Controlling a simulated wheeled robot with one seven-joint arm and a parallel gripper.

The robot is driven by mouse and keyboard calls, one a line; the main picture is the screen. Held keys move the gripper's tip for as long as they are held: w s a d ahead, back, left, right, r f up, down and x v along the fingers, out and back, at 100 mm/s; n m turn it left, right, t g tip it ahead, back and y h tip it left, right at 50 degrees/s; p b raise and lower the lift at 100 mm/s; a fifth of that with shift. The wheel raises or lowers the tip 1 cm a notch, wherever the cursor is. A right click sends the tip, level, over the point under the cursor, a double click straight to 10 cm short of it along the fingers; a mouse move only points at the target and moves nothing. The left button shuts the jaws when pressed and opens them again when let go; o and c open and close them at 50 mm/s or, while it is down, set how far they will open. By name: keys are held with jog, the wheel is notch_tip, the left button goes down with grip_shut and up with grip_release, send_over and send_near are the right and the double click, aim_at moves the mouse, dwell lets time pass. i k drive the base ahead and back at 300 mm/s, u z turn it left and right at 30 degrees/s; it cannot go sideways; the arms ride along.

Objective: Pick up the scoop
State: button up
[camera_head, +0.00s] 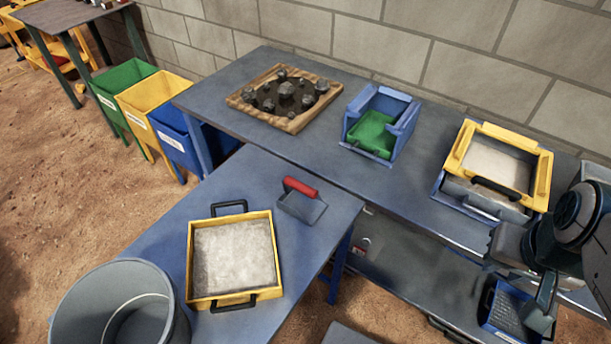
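The scoop (303,204) lies on the near blue table, close to its far right corner. It has a red grip and a grey metal pan. Nothing covers it. My gripper (540,318) hangs at the lower right of the view, far to the right of the scoop and apart from it. Its fingers are small and dark, and I cannot tell whether they are open or shut.
The back bench (340,163) holds a wooden tray of rocks (240,98), a blue-green box (401,128) and a yellow-framed sieve (541,180).

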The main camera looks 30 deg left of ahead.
aim_at(304, 202)
jog(key=u, duration=0.35)
jog(key=i, duration=0.35)
jog(key=u, duration=3.8)
jog(key=k, duration=0.45)
jog(key=z, duration=1.4)
